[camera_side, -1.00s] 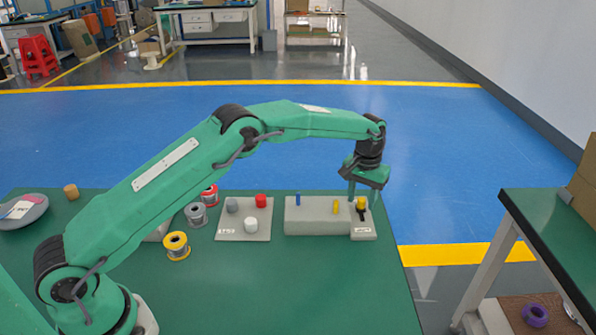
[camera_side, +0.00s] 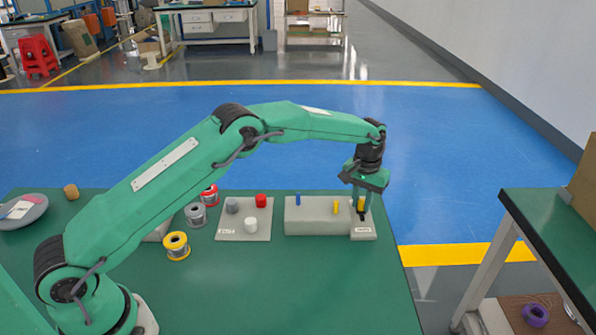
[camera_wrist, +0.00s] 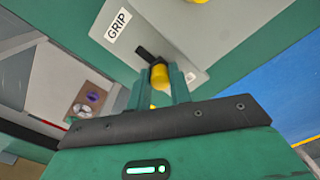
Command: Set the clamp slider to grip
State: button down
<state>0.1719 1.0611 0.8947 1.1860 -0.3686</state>
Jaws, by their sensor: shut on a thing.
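The clamp slider's yellow knob (camera_side: 361,204) stands on the grey plate (camera_side: 370,235) at the right end of the grey block. It also shows in the wrist view (camera_wrist: 160,77). My gripper (camera_side: 361,206) points down and is shut on the knob, with one finger on each side. In the wrist view the black slot (camera_wrist: 146,53) runs from the knob toward the white label (camera_wrist: 118,24) reading GRIP. The knob is at the slot end away from that label. The fingers hide part of the knob and slot.
The grey block (camera_side: 313,228) to the left carries a blue pin (camera_side: 298,198) and a yellow pin (camera_side: 336,207). A grey board (camera_side: 232,235) with grey, red and white pegs is farther left, beside wire spools (camera_side: 176,246). The table front is clear.

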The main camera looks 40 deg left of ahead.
aim_at(363, 222)
jog(key=shift+s+d, duration=1.4)
jog(key=shift+d, duration=0.05)
jog(key=c, duration=1.3)
grip_release()
jog(key=shift+a, duration=0.1)
jog(key=shift+w+r, duration=0.1)
jog(key=shift+r, duration=0.35)
notch_tip(363, 222, up, 7)
